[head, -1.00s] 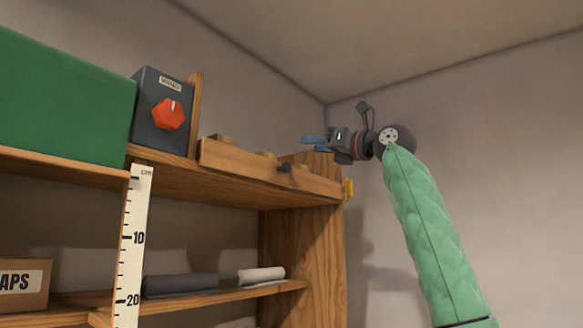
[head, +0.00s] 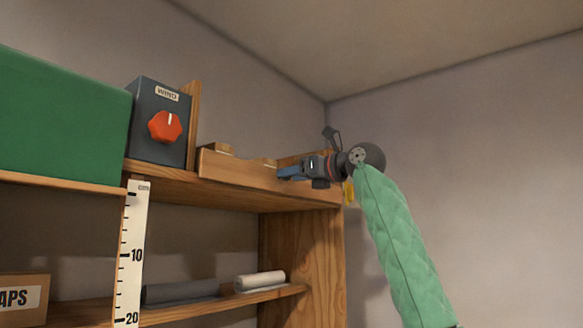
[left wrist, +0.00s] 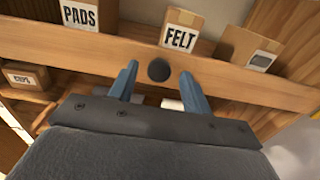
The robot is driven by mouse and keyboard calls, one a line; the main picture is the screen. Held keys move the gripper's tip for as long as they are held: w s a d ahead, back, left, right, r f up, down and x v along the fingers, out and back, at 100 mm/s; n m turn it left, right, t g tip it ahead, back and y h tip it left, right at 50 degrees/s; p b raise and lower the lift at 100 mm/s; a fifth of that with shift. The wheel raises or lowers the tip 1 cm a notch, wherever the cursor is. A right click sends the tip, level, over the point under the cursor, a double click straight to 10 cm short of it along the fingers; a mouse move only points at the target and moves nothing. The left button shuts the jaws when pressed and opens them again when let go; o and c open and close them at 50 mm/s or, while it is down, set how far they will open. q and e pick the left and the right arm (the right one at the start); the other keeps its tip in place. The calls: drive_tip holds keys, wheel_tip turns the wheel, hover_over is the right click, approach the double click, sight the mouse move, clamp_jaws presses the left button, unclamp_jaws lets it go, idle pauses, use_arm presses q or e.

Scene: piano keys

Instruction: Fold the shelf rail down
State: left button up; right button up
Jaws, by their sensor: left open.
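The shelf rail (head: 235,172) is a wooden board standing up along the front edge of the top shelf. In the left wrist view the rail (left wrist: 75,46) runs across the picture, with a round dark knob (left wrist: 158,70) on its face. My left gripper (head: 284,173) is in front of the rail's right part and hides the knob in the head view. In the left wrist view its blue fingers (left wrist: 160,72) are open, one on each side of the knob, with gaps showing. I cannot tell how deep the fingers reach. My right gripper is not in view.
Boxes marked PADS (left wrist: 80,14) and FELT (left wrist: 181,30) and a third box (left wrist: 245,48) stand behind the rail. A dark WIND box (head: 158,122) with a red dial and a green box (head: 60,120) are left. A ruler (head: 132,255) hangs below. Space right of the shelf is open.

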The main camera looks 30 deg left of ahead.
use_arm(q)
drive_tip(key=shift+a, duration=0.45)
drive_tip(key=shift+c, duration=0.5)
